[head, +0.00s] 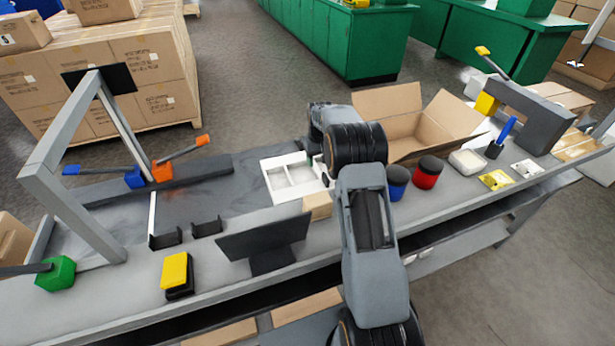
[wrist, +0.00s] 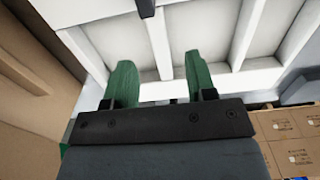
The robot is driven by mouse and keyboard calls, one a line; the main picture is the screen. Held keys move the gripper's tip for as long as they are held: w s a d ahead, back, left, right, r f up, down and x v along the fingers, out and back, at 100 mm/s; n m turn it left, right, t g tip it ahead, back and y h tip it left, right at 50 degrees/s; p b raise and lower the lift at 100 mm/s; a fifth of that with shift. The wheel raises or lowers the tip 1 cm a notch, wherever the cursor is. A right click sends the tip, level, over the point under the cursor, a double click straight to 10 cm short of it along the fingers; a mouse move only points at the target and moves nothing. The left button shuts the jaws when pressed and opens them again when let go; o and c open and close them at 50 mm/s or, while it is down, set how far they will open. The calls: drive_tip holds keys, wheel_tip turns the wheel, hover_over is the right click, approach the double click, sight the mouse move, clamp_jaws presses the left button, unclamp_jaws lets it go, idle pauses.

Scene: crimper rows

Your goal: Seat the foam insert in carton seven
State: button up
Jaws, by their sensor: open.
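The white foam insert (head: 272,182) lies on the bench left of my arm, with open compartments facing up; my arm covers its right end. White ribbed foam (wrist: 205,32) fills the top of the wrist view. My gripper (wrist: 160,80) is open, its two green fingers apart and close to the foam's ribs; I cannot tell if they touch it. In the head view my arm hides the gripper. An open brown carton (head: 402,128) stands right of my arm with its flaps spread. I see no number on it, and my arm hides its near left side.
Blue (head: 397,182) and red (head: 427,173) black-topped cylinders stand before the carton. A dark panel on a stand (head: 265,243) and a yellow-topped block (head: 176,273) are at the front left. A grey frame (head: 85,150) rises at left. Brown cardboard (wrist: 35,110) fills the wrist view's left.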

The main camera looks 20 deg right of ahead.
sight(318, 171)
drive_tip(key=shift+f+b, duration=0.5)
drive_tip(key=shift+f, duration=2.1)
drive_tip(key=shift+c, duration=0.4)
clamp_jaws()
